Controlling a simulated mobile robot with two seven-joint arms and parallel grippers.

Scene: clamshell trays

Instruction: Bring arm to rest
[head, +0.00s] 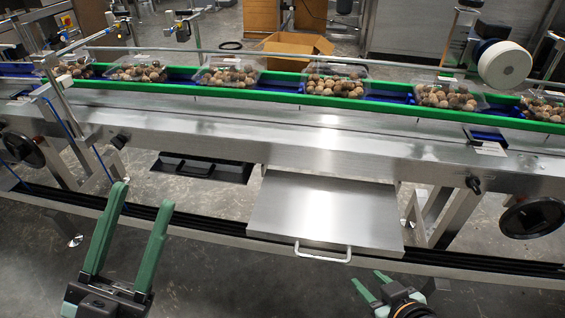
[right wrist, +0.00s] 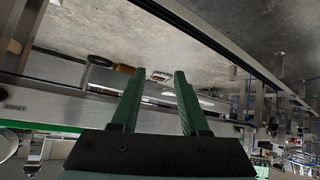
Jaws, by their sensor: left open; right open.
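My left gripper (head: 139,225) is at the lower left of the head view, in front of the conveyor. Its two green fingers point up and stand apart, with nothing between them. My right gripper (head: 373,283) is low at the bottom right of the head view, partly cut off by the frame edge. Its green fingers are apart and empty. In the right wrist view its fingers (right wrist: 156,92) are spread with only background between them. Clear clamshell trays (head: 228,79) of round brown items stand in a row on the conveyor, away from both grippers.
The conveyor (head: 330,143) with green rails crosses the whole head view. A metal drawer front with a handle (head: 323,253) juts out below it, near my right gripper. A black knob wheel (head: 533,217) is at right. An open cardboard box (head: 297,43) sits behind. Floor in front is clear.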

